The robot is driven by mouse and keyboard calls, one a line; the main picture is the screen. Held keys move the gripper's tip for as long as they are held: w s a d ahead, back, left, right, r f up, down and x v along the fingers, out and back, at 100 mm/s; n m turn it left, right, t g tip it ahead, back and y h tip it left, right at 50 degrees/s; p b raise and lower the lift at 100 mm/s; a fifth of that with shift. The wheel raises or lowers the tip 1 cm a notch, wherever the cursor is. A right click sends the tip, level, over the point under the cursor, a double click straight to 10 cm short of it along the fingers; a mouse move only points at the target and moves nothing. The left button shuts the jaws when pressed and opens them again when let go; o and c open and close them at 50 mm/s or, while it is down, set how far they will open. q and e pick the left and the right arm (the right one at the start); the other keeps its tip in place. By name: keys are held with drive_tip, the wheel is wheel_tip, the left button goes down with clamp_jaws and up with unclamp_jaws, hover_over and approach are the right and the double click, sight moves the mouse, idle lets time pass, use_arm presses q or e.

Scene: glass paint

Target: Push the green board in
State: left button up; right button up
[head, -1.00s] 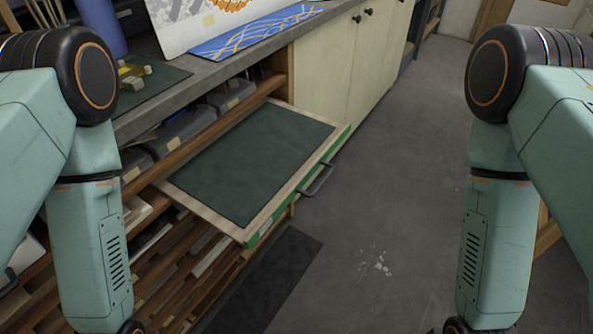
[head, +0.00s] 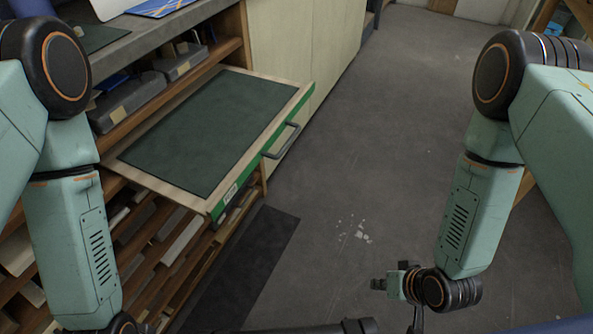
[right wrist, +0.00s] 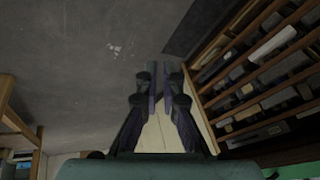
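The green board (head: 210,135) is a dark green panel in a pale wood frame with a bright green front edge. In the head view it sticks far out of the wooden rack at centre left. A dark bar handle (head: 281,141) is on its front edge. My right gripper (head: 378,284) is low at the right, in front of the board and apart from it. In the right wrist view, its two fingers (right wrist: 159,90) have a narrow gap with nothing between them. My left arm is at the left; its gripper is out of view.
The rack's lower slots (head: 160,245) hold several panels below the board. A dark mat (head: 245,270) lies on the floor in front. Cream cabinets (head: 300,45) stand beyond the board. The grey floor (head: 400,130) is open, with some pale spots.

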drive_tip(key=w+t+y, duration=0.1)
drive_tip(key=w, duration=0.2)
drive_tip(key=w+t+y+b, duration=0.1)
drive_tip(key=w, duration=0.3)
drive_tip(key=w+a+f+m+t+b, duration=0.1)
drive_tip(key=w+t, duration=0.1)
drive_tip(key=w, duration=0.2)
drive_tip(key=shift+w+y, duration=0.25)
drive_tip(key=shift+y, duration=0.15)
clamp_jaws()
drive_tip(key=w+a+r+m+t+y+b, duration=0.1)
drive_tip(key=w+a+r+t+y+b, duration=0.15)
drive_tip(key=w+r+y, duration=0.4)
wheel_tip(320, 180, up, 8)
drive_tip(key=a+r+m+y, duration=0.1)
drive_tip(key=a+m+y, duration=0.15)
drive_tip(key=y, duration=0.35)
use_arm(q)
wheel_tip(320, 180, down, 9)
drive_tip(key=b, duration=0.3)
use_arm(e)
drive_tip(key=f+x, duration=0.1)
drive_tip(key=x, duration=1.1)
drive_tip(key=shift+a+g, duration=0.45)
drive_tip(key=shift+a, duration=0.15)
use_arm(q)
drive_tip(key=shift+f, duration=0.1)
use_arm(e)
drive_tip(key=shift+w+a, duration=0.1)
